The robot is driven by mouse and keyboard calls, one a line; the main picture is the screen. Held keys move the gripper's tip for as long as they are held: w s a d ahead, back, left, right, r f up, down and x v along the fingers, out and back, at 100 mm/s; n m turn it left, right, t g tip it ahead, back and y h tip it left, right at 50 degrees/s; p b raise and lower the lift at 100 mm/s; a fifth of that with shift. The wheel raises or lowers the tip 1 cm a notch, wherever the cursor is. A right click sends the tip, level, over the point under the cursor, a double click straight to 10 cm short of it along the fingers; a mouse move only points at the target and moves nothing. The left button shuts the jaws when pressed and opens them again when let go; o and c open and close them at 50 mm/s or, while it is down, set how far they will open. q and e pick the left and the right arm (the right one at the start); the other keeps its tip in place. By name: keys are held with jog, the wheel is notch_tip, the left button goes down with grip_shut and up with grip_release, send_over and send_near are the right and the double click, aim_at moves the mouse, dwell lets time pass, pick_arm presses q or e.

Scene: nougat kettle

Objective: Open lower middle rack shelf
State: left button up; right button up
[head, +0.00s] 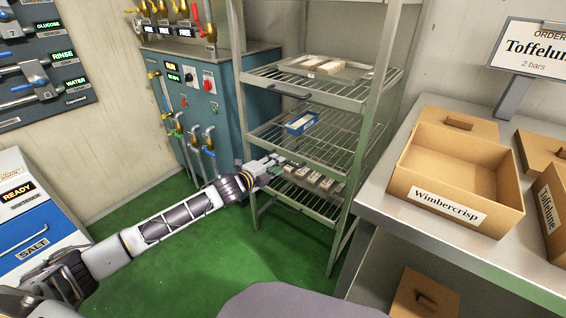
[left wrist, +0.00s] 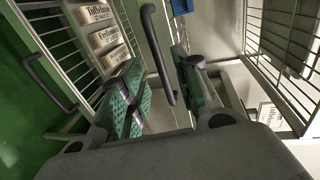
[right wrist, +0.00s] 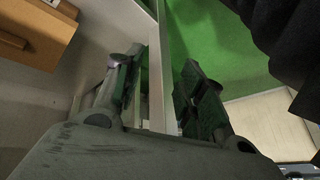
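The metal rack (head: 368,120) stands at the centre in the head view, with stacked wire shelves. The middle wire shelf (head: 335,148) carries a blue box (head: 300,123). The shelf below it holds several labelled bars (head: 312,178). My left gripper (head: 268,170) is at the front of the rack, near the middle shelf's front edge. In the left wrist view its fingers (left wrist: 160,95) are apart, and a dark bar handle (left wrist: 155,50) reaches into the space between them. Contact cannot be told. My right gripper (right wrist: 160,95) is open, with nothing held between its fingers.
Another dark handle (left wrist: 47,84) is on the bar shelf. An upper shelf (head: 325,88) holds a tray of pale bars. A worktable (head: 400,207) with cardboard boxes (head: 455,195) stands right of the rack. A blue machine (head: 220,105) stands left. Green floor (head: 185,265) is clear in front.

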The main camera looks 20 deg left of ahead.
pick_arm(q)
jog(key=shift+b+x, duration=0.75)
jog(key=shift+x, duration=1.8)
pick_arm(e)
jog(key=shift+s+a+f+t+y, duration=0.1)
jog(key=shift+a+f+t+y, duration=0.05)
jog(key=shift+f, duration=0.8)
jog(key=shift+s+a+f+t+y, duration=0.1)
jog(key=shift+a+f+t+y, duration=0.05)
jog(key=shift+f, duration=0.75)
pick_arm(q)
jog(key=shift+c, duration=0.2)
pick_arm(e)
jog(key=shift+w+r, duration=0.15)
jog(key=shift+r, duration=0.05)
pick_arm(q)
grip_shut()
pick_arm(e)
jog(key=shift+r, duration=0.1)
